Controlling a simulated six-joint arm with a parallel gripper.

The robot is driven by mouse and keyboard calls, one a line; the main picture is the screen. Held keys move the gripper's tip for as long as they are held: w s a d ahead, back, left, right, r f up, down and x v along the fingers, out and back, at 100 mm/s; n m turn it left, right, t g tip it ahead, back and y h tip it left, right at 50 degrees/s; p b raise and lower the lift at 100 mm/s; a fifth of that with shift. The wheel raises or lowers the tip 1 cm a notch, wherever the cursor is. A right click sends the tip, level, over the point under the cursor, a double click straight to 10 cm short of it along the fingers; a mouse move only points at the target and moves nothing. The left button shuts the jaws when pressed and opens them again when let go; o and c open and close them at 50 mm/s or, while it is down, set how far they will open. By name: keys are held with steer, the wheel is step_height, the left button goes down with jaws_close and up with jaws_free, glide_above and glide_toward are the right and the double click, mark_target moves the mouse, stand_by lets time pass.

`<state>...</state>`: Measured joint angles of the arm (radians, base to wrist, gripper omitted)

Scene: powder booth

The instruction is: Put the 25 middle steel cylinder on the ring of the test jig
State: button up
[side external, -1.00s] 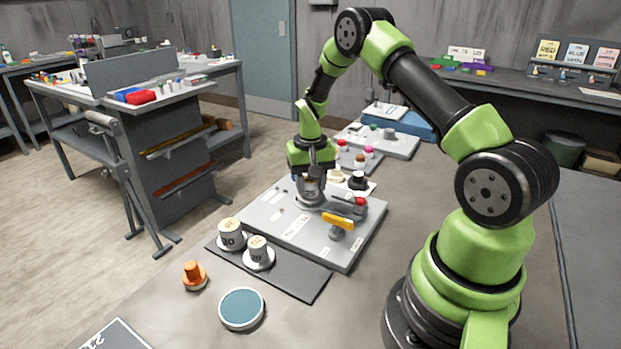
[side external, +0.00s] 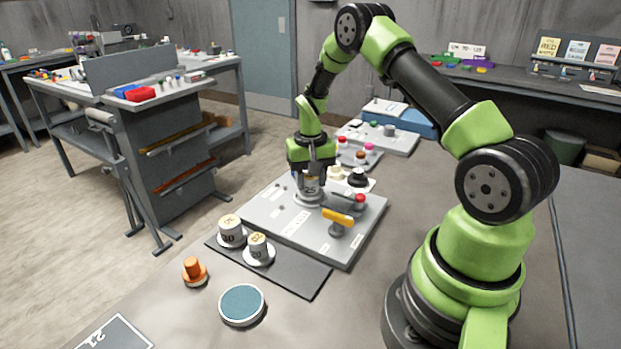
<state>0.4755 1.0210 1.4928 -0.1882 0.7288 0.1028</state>
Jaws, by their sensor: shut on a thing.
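My gripper (side external: 312,172) points straight down over the test jig (side external: 275,228), a light grey plate. It is shut on the steel cylinder marked 25 (side external: 310,186), which stands upright between the fingers. The cylinder is at the ring (side external: 309,200) near the far side of the jig. Its lower end looks to be at the ring, but the fingers partly hide it and I cannot tell whether it touches.
Two other steel cylinders, marked 30 (side external: 231,231) and 20 (side external: 259,248), stand on white discs on a dark mat (side external: 300,280). A yellow handle (side external: 338,217) and a red knob (side external: 360,199) rise from the jig right of the ring.

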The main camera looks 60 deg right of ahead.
steer(key=shift+f, duration=0.6)
stand_by(0.8)
steer(key=o, duration=1.2)
steer(key=shift+c, duration=0.2)
steer(key=o, duration=0.5)
steer(key=shift+c, duration=0.2)
steer(key=shift+r, duration=4)
steer(key=shift+r, duration=0.1)
